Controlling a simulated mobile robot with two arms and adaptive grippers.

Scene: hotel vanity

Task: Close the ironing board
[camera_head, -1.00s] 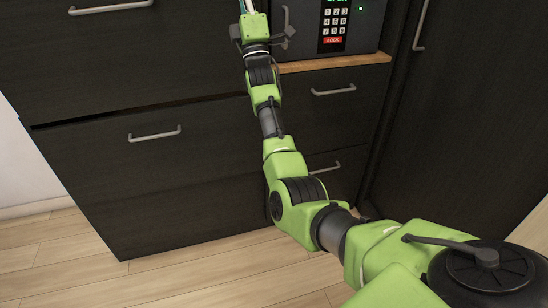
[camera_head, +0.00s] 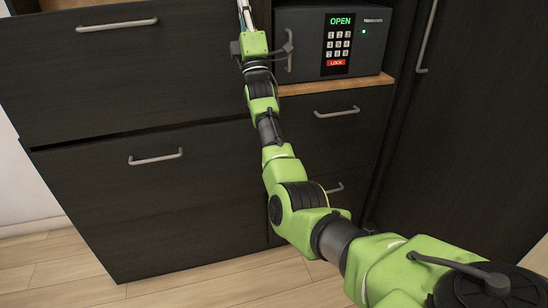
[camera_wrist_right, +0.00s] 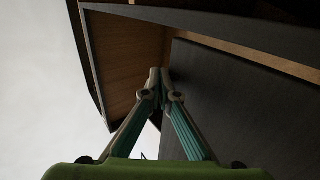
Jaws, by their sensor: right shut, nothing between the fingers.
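I cannot make out an ironing board for certain in either view. My right arm reaches across the head view to the top edge, where only part of the right gripper (camera_head: 244,8) shows. In the right wrist view the right gripper (camera_wrist_right: 160,74) has its fingertips together and holds nothing. Its tips are close to a dark panel (camera_wrist_right: 235,95) and a brown wooden surface (camera_wrist_right: 130,60) with a dark edge. Whether they touch is unclear. My left gripper is out of view.
A dark upper drawer front (camera_head: 130,70) and a lower one (camera_head: 150,195) are at left, with a dark gap between them. A safe (camera_head: 300,45) reading OPEN sits on a wooden shelf (camera_head: 335,87). A tall dark door (camera_head: 455,130) stands at right. Wooden floor (camera_head: 60,265) shows below.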

